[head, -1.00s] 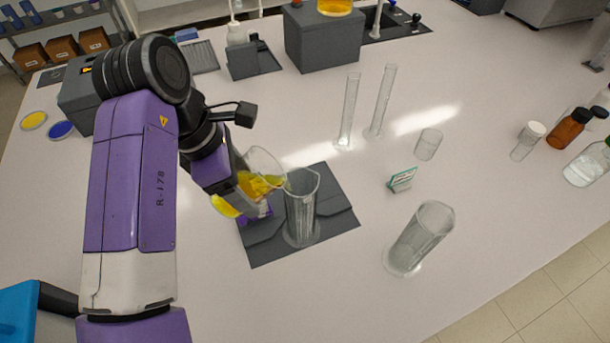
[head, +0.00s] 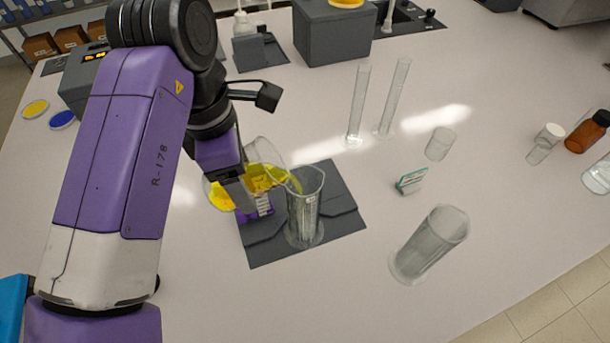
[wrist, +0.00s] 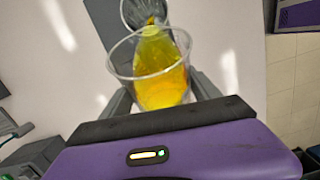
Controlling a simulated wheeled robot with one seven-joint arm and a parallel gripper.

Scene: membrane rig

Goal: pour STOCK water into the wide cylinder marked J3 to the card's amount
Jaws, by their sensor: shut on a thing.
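My gripper (head: 245,192) is shut on a clear beaker (head: 268,152) of yellow liquid, tilted to the right. The beaker also shows in the wrist view (wrist: 150,72), its lip by a clear cylinder's mouth (wrist: 142,14). In the head view that wide cylinder (head: 304,208) stands upright on a dark grey mat, with the beaker's lip at its rim. Yellow liquid reaches the lip; I cannot tell the level inside the cylinder. A small label is on the cylinder, too small to read. A small card stand (head: 411,180) is to the right, its text unreadable.
Another wide cylinder (head: 430,245) stands at the right front. Two slim cylinders (head: 357,105) (head: 393,97) stand behind the mat (head: 342,220). A small empty beaker (head: 440,143) and brown bottle (head: 588,132) are farther right. The table's front middle is clear.

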